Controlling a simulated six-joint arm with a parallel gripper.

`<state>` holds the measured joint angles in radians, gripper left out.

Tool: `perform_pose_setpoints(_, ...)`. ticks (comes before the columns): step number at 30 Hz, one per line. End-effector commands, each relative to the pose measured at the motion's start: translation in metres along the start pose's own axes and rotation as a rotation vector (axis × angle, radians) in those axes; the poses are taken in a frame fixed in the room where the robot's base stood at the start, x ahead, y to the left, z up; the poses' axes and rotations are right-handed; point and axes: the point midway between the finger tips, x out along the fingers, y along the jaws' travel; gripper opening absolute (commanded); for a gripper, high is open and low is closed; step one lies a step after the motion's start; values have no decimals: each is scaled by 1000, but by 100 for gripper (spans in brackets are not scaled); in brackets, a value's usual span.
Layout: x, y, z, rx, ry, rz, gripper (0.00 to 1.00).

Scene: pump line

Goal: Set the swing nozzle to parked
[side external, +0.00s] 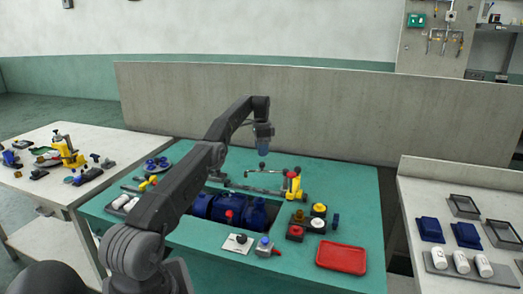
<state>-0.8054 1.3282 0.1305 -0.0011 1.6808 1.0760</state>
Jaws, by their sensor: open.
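A thin, dark arm that looks like the swing nozzle (279,172) reaches left from the top of a yellow pump-like fixture (293,187) on the teal table. A small dark knob (262,166) stands near the arm's left end. My gripper (263,151) points down just above that knob, with its jaws open and empty. It appears apart from the knob, though the small gap is hard to judge. Any marking for the parked position is too small to make out.
Blue drums (228,208) sit in a recess of the table. A red tray (341,258) lies at the front right, with colored knobs (319,210) behind it. A white side table (455,205) stands right; another bench (90,155) stands left. A grey partition (330,110) rises behind.

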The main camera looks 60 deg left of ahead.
Motion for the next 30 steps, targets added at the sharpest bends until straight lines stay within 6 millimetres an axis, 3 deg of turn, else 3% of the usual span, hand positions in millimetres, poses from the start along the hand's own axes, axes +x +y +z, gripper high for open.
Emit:
perform_pose_setpoints(3,0,0,0,0,0,0,54)
perform_pose_setpoints(8,3,-5,0,3,8,-23,40)
perform_pose_setpoints(20,23,-83,-3,121,144,-498,2)
perform_pose_setpoints(25,19,-102,1,201,199,-742,0)
perform_pose_setpoints(30,6,-103,6,289,253,-985,0)
